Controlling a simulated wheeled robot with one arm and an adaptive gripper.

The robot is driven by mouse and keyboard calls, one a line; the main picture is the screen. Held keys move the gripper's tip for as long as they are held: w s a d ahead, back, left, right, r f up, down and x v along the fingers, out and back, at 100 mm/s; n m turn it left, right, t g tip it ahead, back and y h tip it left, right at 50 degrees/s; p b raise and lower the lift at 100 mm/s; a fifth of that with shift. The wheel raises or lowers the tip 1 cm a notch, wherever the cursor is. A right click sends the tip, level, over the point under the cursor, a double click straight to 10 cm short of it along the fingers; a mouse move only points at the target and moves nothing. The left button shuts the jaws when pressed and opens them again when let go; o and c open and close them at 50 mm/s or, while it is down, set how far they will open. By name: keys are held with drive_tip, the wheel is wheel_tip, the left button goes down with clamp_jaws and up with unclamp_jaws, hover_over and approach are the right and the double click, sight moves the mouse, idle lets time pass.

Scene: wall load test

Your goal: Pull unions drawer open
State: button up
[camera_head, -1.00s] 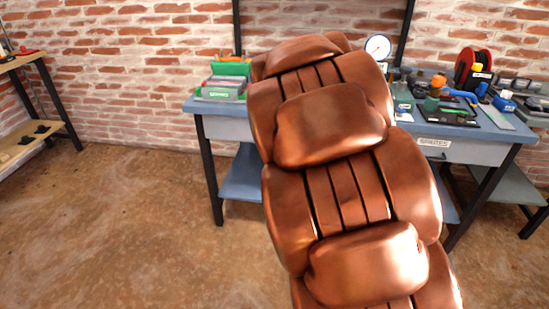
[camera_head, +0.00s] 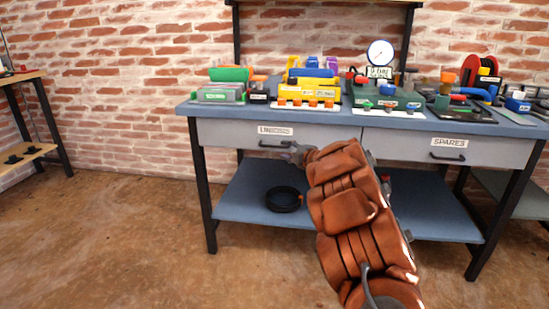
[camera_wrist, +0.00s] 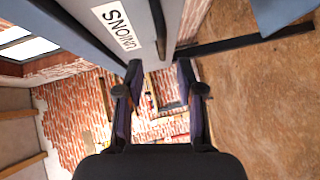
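The unions drawer (camera_head: 225,134) is the left, light-grey drawer of the blue workbench. Its front looks flush with the bench, so it appears shut. It has a white UNIONS label (camera_head: 275,130) and a dark bar handle (camera_head: 272,146) below it. My gripper (camera_head: 290,153) is just right of the handle, near the drawer front; I cannot tell whether they touch. In the wrist view my gripper (camera_wrist: 160,72) has two dark fingers apart with nothing seen between them. The label (camera_wrist: 122,28) shows beyond the left finger. The handle is not clear there.
The spares drawer (camera_head: 420,148) is to the right. The bench top (camera_head: 335,120) carries fittings, cases and a gauge (camera_head: 380,53). A black ring-shaped item (camera_head: 284,199) lies on the lower shelf (camera_head: 240,205). The floor (camera_head: 110,240) at left is clear.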

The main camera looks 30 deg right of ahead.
sight(276, 147)
drive_tip(key=shift+w+a+f+b, duration=0.1)
drive_tip(key=shift+w+f+b, duration=0.15)
drive_tip(key=shift+w, duration=0.9)
drive_tip(key=shift+w+a+f+b, duration=0.15)
drive_tip(key=shift+w+f+b, duration=0.15)
drive_tip(key=shift+w, duration=0.85)
drive_tip(key=shift+w+a+f+b, duration=0.1)
drive_tip(key=shift+w+f+b, duration=0.15)
drive_tip(key=shift+w, duration=0.9)
drive_tip(key=shift+w+r, duration=0.1)
drive_tip(key=shift+w, duration=0.3)
clamp_jaws()
